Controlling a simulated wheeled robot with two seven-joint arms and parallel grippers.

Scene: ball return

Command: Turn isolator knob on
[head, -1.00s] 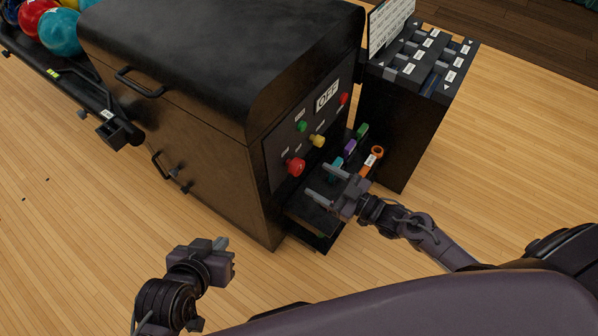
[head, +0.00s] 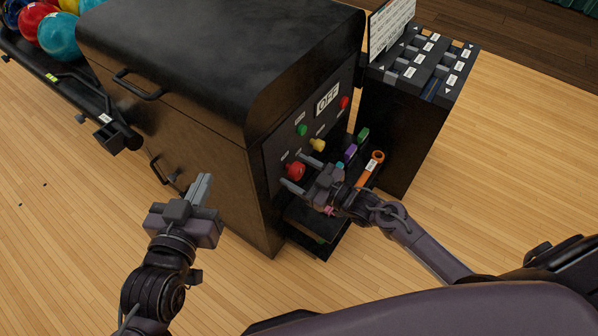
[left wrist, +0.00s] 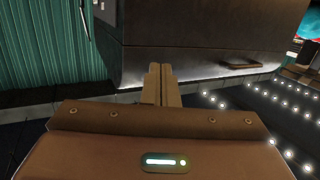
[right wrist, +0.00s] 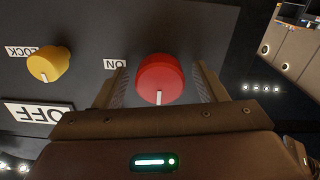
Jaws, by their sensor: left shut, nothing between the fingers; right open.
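The red knob (head: 295,171) sits low on the front panel of the dark machine (head: 257,160). In the right wrist view the red knob (right wrist: 160,78) has a white pointer mark and an upside-down "ON" label beside it. My right gripper (head: 297,170) is open, with one finger on each side of the knob; I cannot tell whether they touch it. It also shows in the right wrist view (right wrist: 162,88). My left gripper (head: 203,187) is shut and empty, in front of the machine's side. It also shows in the left wrist view (left wrist: 160,82).
A yellow knob (head: 317,145), a green button (head: 302,130) and an "OFF" sign (head: 327,99) share the panel. A low shelf (head: 330,238) and an orange-handled item (head: 371,168) lie under my right arm. A black cabinet (head: 400,130) stands right. Open floor lies left.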

